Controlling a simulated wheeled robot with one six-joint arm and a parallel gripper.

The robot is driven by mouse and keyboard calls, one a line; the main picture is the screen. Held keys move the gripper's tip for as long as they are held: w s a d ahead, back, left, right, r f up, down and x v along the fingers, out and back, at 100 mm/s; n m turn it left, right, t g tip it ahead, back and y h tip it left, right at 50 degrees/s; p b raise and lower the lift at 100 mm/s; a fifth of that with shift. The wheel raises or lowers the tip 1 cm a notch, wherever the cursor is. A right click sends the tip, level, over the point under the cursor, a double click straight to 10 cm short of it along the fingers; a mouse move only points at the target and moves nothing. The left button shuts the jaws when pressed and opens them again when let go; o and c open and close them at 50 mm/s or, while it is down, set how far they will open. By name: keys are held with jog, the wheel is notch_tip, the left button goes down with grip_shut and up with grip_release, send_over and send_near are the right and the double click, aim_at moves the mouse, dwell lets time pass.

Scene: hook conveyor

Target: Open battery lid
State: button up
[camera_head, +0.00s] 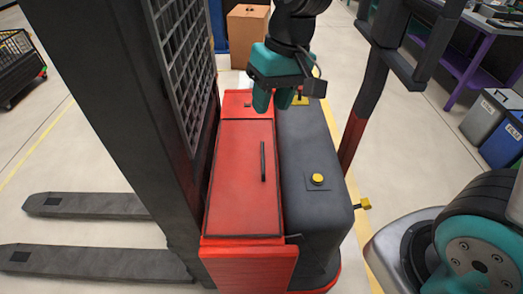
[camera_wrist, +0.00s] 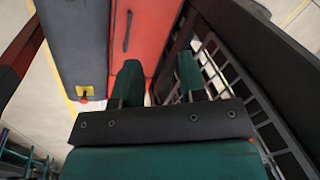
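The battery lid (camera_head: 240,175) is a flat red panel on top of the red forklift body, with a dark seam around it. It lies closed. A thin black handle (camera_head: 263,161) runs lengthwise along its right side. The handle also shows at the top of the wrist view (camera_wrist: 127,32), on the red surface. My gripper (camera_head: 274,106) has teal fingers and is over the far end of the truck, beyond the handle and apart from it. In the wrist view its two fingers (camera_wrist: 160,75) are spread with nothing between them.
A dark grey housing (camera_head: 303,150) with a yellow button (camera_head: 317,179) adjoins the lid on the right. The black mast and its mesh guard (camera_head: 182,60) stand close on the left. Dark posts (camera_head: 372,80) rise at the right. A cardboard box (camera_head: 247,35) stands behind.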

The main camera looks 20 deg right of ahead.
jog(key=w+d+f+m+h, duration=0.1)
jog(key=w+d+f+m, duration=0.15)
jog(key=w+f, duration=0.5)
jog(key=m+h, duration=0.1)
jog(key=m, duration=0.2)
send_near(263, 157)
notch_tip(263, 157, down, 9)
jog(key=p, duration=0.5)
jog(key=shift+w+a+r, duration=0.1)
jog(key=shift+a+r, duration=0.05)
jog(key=shift+r, duration=0.05)
grip_shut()
